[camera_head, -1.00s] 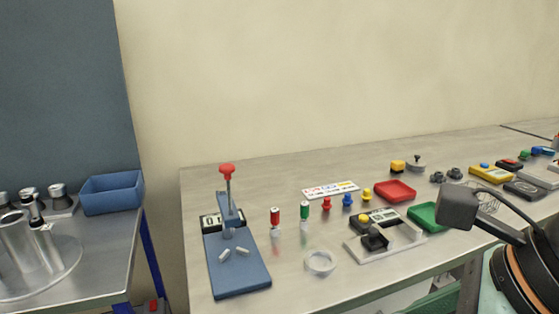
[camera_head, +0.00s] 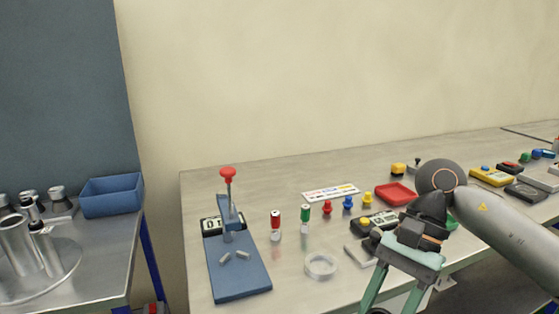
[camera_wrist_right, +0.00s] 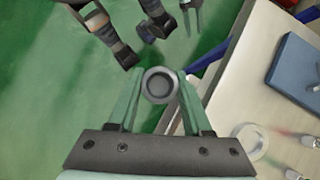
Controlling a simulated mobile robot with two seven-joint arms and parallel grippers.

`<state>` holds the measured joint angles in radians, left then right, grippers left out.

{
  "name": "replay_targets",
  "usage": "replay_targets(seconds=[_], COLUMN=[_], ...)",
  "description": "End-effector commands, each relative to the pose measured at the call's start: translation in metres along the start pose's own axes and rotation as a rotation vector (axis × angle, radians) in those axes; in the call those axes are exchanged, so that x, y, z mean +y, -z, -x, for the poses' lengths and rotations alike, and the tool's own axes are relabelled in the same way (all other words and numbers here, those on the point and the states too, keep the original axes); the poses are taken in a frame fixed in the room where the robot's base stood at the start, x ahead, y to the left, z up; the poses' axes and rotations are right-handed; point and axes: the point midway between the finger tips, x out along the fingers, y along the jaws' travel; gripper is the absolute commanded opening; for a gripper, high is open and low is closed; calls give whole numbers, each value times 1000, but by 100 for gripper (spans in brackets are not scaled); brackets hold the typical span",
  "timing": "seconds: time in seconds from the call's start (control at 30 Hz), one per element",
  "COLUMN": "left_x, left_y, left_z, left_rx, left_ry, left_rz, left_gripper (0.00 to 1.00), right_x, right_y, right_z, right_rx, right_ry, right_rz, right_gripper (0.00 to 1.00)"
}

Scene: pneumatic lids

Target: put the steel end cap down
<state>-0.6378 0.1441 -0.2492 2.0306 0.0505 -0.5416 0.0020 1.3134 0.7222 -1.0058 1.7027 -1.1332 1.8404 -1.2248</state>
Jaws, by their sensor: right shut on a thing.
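The steel end cap (camera_wrist_right: 159,85), a round grey ring-like piece with a dark recess, sits between the fingertips of my right gripper (camera_wrist_right: 157,88) in the right wrist view. The gripper is shut on it. Green floor shows behind the cap in the wrist view. Teal fingers, probably my left gripper (camera_wrist_right: 192,17), show at the top of the wrist view, too small to judge.
A blue press stand (camera_head: 240,272) with a red knob and a clear ring (camera_head: 320,265) stand on the workbench (camera_head: 290,285). Small coloured parts and a red tray (camera_head: 395,193) lie behind. A blue bin (camera_head: 111,195) stands on the left table. Bare bench lies around the ring.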

Motion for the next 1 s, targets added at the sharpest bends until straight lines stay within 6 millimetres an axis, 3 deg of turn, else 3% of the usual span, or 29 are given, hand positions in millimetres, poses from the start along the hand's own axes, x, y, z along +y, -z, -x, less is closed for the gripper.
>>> replay_targets(seconds=[0.27, 0.6, 1.0], left_x=[0, 0, -9], left_y=[-2, -3, 51], left_z=[0, 0, 57], left_rx=[-5, -6, 7], left_ry=[0, 0, 39], left_rz=[0, 0, 4], left_gripper=[50, 50, 50], right_x=[-1, 12, 28], right_y=[47, 102, 50], right_z=[-17, -33, 23], right_rx=[3, 4, 4], right_ry=[-226, -438, -442], right_rz=[346, 677, 692], right_gripper=[0, 0, 0])
